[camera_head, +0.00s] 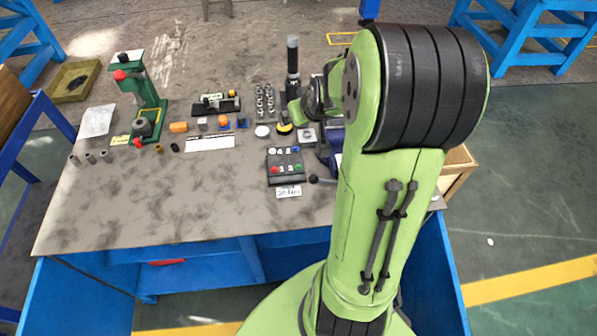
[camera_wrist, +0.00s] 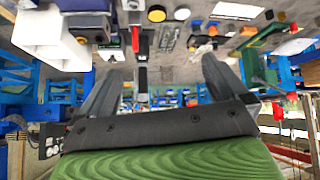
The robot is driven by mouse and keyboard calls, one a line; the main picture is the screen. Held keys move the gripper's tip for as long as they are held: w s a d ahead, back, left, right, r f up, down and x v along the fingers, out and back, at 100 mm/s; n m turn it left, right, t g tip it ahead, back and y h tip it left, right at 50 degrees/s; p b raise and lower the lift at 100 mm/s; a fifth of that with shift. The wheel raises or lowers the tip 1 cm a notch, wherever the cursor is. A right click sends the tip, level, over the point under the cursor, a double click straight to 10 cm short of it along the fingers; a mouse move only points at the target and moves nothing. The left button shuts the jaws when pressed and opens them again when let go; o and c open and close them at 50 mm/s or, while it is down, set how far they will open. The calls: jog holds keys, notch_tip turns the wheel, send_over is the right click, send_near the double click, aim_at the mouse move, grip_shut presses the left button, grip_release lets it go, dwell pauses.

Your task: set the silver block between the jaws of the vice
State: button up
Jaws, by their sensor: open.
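The silver block (camera_head: 202,124) looks like the small grey cube on the bench, in the row between an orange block and an orange ball. The vice (camera_head: 336,136) seems to be the blue body at the bench's right side; my arm hides much of it, and its jaws cannot be made out. My gripper (camera_wrist: 160,68) is open in the wrist view, its two dark fingers spread wide with nothing between them. In the head view my arm mostly covers the gripper. I cannot pick out the silver block surely in the wrist view.
A green press (camera_head: 146,105) stands at the bench's left. A control box (camera_head: 286,166) with coloured buttons sits near the middle, with a rack of sockets (camera_head: 265,102) behind it. A black upright cylinder (camera_head: 292,58) rises beside my arm. The bench's front left is clear.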

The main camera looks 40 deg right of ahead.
jog(key=s+a+r+n, duration=0.1)
jog(key=s+a+r, duration=0.2)
jog(key=a, duration=0.3)
jog(key=s+a+r+n, duration=0.1)
jog(key=s+a+r, duration=0.2)
jog(key=a, duration=0.2)
jog(key=s+a+r+g+y, duration=0.1)
jog(key=s+a, duration=0.3)
jog(key=s, duration=0.3)
jog(key=s+a+g+y, duration=0.1)
jog(key=s+a, duration=0.3)
jog(key=s, duration=0.3)
jog(key=shift+s+a+r+n+y, duration=0.25)
jog(key=shift+s+r+n+y, duration=0.05)
jog(key=shift+s+r, duration=0.1)
